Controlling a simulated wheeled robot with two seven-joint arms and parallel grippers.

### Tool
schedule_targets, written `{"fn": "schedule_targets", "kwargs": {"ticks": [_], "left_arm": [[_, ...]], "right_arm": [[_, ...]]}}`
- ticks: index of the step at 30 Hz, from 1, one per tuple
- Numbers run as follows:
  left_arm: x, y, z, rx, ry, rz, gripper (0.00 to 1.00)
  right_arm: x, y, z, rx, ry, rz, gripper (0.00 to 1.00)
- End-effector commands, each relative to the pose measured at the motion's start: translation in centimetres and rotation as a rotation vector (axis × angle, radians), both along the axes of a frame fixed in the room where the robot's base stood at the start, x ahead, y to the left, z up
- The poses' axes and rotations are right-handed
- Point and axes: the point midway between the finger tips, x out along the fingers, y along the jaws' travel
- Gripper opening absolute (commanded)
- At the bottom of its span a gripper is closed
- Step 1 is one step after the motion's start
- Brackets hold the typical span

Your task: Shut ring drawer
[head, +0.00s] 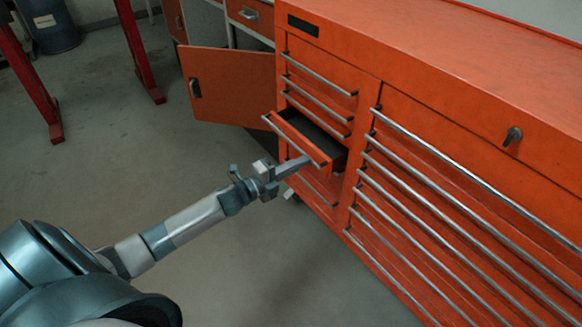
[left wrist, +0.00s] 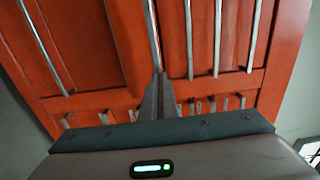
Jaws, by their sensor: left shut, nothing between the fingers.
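One small drawer (head: 296,136) in the left column of the orange tool cabinet (head: 420,60) stands part way out. Its dark inside shows no clear contents. A metal handle bar (head: 292,141) runs along its front. My left gripper (head: 308,159) is shut and empty, with its fingertips close to the right part of that drawer's front. In the left wrist view the closed fingers (left wrist: 159,77) point at the lower end of a handle bar (left wrist: 152,35). I cannot tell whether they touch it. My right gripper is not in view.
Shut drawers with long handles (head: 460,190) fill the cabinet's right side. An orange door (head: 232,88) hangs open on the unit behind. Red legs (head: 138,50) and a dark bin (head: 50,25) stand at the upper left. The grey floor (head: 110,150) between is clear.

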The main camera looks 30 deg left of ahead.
Motion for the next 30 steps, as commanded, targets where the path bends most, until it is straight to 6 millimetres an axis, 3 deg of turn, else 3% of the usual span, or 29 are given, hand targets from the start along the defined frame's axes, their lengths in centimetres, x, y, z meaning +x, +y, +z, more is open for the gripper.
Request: {"fn": "schedule_targets", "kwargs": {"ticks": [15,30], "left_arm": [[7.5,-3.1,0.0,0.0,-0.001,0.001,0.0],[8.2,-3.3,0.3,-0.001,-0.004,0.003,0.0]], "right_arm": [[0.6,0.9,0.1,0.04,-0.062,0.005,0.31],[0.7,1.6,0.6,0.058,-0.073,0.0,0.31]]}}
